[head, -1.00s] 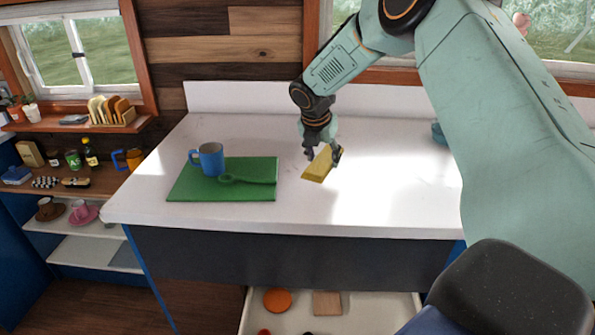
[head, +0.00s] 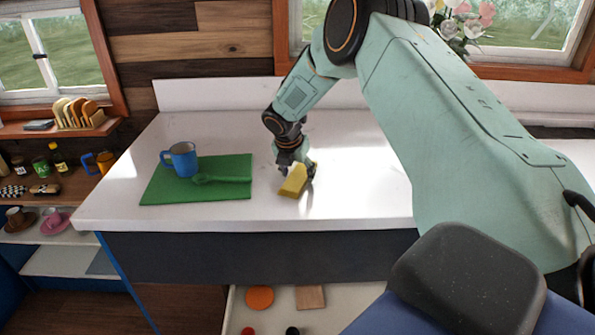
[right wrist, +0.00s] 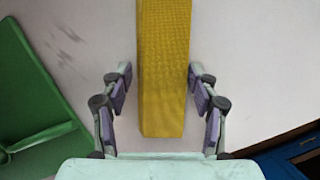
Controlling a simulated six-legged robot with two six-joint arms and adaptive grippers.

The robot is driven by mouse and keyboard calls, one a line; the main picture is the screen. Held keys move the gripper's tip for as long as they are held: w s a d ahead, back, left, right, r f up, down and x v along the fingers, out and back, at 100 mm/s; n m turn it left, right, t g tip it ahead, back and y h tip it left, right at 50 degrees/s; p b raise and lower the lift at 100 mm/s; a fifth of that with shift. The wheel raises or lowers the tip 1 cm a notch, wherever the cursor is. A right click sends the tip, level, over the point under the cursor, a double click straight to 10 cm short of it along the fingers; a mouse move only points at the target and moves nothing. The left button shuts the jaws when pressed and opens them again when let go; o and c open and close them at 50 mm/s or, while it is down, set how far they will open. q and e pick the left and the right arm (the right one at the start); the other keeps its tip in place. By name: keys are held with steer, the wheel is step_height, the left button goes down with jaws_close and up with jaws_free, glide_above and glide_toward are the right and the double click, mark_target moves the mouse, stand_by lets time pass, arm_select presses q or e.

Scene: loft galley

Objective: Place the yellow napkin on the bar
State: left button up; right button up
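The yellow napkin (head: 293,180) is a thick folded block on the white counter top (head: 350,205), right of the green mat and near the front edge. The counter appears to be the bar. My right gripper (head: 297,166) is low over the napkin. In the right wrist view, the napkin (right wrist: 163,70) lies between the spread fingers of my right gripper (right wrist: 161,72). A narrow gap shows on its left side; the right finger is very close to it. Its far end runs out of that view. My left gripper is not in view.
A green mat (head: 160,190) with a blue mug (head: 182,158) and a green utensil (head: 222,179) lies left of the napkin. An open drawer (head: 345,312) below the counter holds an orange disc (head: 260,298) and a wooden block (head: 310,297). Counter right of the napkin is clear.

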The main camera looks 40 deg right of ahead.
steer(key=shift+o, duration=1.2)
steer(key=shift+s+a+r, duration=0.1)
steer(key=shift+a+r, duration=0.1)
steer(key=shift+d, duration=0.15)
steer(key=shift+r, duration=0.35)
steer(key=v, duration=1.1)
steer(key=shift+a+b, duration=0.25)
steer(key=shift+b, duration=0.15)
steer(key=shift+s+r, duration=0.1)
steer(key=shift+r, duration=0.05)
steer(key=shift+s, duration=0.1)
